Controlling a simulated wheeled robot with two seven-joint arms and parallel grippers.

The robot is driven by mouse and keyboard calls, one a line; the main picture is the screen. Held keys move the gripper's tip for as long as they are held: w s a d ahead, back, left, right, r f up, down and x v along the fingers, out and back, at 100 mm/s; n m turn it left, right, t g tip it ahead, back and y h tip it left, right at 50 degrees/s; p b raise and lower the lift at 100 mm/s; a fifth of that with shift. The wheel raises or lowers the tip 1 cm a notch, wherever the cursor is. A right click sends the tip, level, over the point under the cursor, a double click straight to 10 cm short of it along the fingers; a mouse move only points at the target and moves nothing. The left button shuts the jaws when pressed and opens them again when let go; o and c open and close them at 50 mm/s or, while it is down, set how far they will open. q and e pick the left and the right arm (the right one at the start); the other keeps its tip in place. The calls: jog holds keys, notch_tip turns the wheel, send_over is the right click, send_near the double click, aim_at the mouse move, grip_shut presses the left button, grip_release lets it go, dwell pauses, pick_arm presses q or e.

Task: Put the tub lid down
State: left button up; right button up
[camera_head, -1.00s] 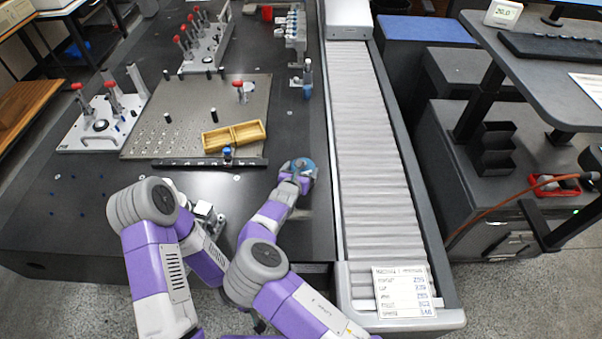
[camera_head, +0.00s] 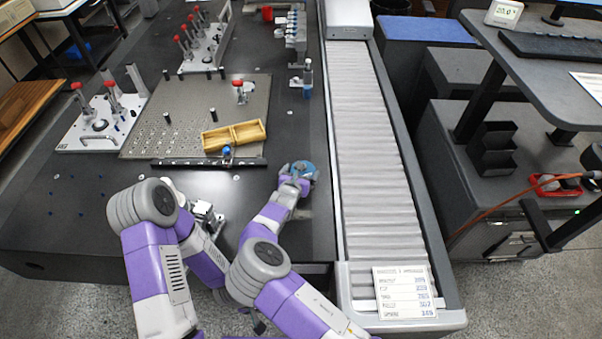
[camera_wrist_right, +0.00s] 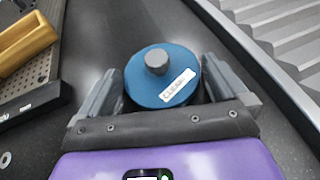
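The tub lid (camera_wrist_right: 162,78) is a round blue disc with a grey knob and a white label, seen from above in the right wrist view. In the head view the lid (camera_head: 304,169) is above the dark table, near its right edge by the conveyor. My right gripper (camera_wrist_right: 163,88) has one finger on each side of the lid, close against its rim, and appears shut on it. What lies under the lid is hidden.
A roller conveyor (camera_head: 372,150) runs along the table's right side. A perforated plate (camera_head: 185,125) bears an open yellow box (camera_head: 234,135), with a dark rail (camera_head: 190,162) at its front edge. Fixtures with red-handled clamps stand at the back left. Bare dark table lies left of the lid.

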jog(key=shift+r, duration=0.1)
jog(key=shift+r+p, duration=0.3)
jog(key=shift+r, duration=0.1)
jog(key=p+v, duration=0.2)
jog(key=v, duration=0.9)
jog(key=shift+w+p, duration=0.1)
jog(key=shift+p, duration=0.3)
jog(key=shift+s+a+r, duration=0.2)
jog(key=shift+s, duration=0.4)
